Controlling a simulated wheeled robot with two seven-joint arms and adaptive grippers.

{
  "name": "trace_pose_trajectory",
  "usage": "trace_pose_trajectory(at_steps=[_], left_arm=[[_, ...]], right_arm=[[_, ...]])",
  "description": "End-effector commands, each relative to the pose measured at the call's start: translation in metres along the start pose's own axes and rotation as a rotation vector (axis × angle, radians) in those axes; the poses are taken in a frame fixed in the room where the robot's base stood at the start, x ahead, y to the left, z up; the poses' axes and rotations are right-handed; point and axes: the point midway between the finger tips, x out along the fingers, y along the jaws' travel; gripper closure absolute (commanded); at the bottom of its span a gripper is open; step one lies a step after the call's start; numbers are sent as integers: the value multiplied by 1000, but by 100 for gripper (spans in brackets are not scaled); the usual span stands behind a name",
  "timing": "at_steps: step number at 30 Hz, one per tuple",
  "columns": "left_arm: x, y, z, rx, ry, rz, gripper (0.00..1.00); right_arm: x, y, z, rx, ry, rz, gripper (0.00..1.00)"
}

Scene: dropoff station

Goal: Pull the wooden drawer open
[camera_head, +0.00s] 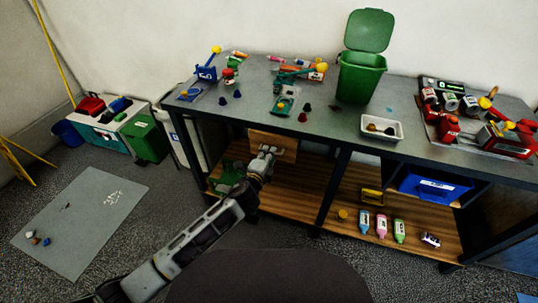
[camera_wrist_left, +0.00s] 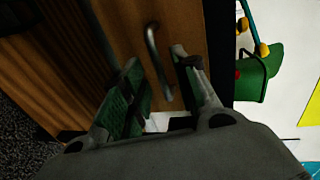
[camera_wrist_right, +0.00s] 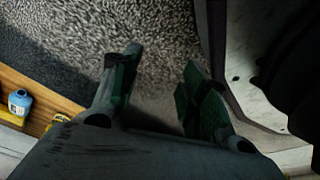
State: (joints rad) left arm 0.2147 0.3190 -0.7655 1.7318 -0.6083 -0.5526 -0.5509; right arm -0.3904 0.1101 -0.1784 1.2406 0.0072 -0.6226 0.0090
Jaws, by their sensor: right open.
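The wooden drawer (camera_head: 262,139) hangs under the left half of the grey workbench. Its wooden front (camera_wrist_left: 185,18) fills the upper middle of the left wrist view, with a vertical-looking metal bar handle (camera_wrist_left: 153,50) on it. My left gripper (camera_head: 270,151) is at the drawer front. In the left wrist view its fingers are spread apart on either side of the handle, with gaps showing between them and the bar. Whether a finger touches the handle cannot be told. My right gripper (camera_wrist_right: 155,85) is open and empty, with grey speckled floor behind it; it is outside the head view.
The workbench top (camera_head: 335,125) carries tools, a green bin (camera_head: 361,78) and a white tray (camera_head: 382,128). The wooden lower shelf (camera_head: 335,222) holds bottles, and a blue bin (camera_head: 435,185) is under the bench's right half. A dark leg stands right of the drawer.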

Motion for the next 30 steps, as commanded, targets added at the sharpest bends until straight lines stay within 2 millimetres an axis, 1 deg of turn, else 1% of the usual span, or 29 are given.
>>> trace_pose_trajectory(at_steps=[3,6,17,20,24,25,30], left_arm=[[8,0,0,0,0,-1,70],[12,0,0,0,0,0,70],[14,0,0,0,0,0,70],[14,0,0,0,0,0,80],[14,0,0,0,0,0,98],[14,0,0,0,0,0,100],[14,0,0,0,0,0,100]], right_arm=[[-2,-2,-1,0,-5,-2,56],[-3,-2,-4,0,-3,-2,56],[-6,3,-12,-4,9,3,56],[-6,5,-11,-6,8,5,56],[-4,7,-8,-8,2,8,56],[-4,7,-7,-8,0,9,56],[-3,7,-4,-8,-5,9,56]])
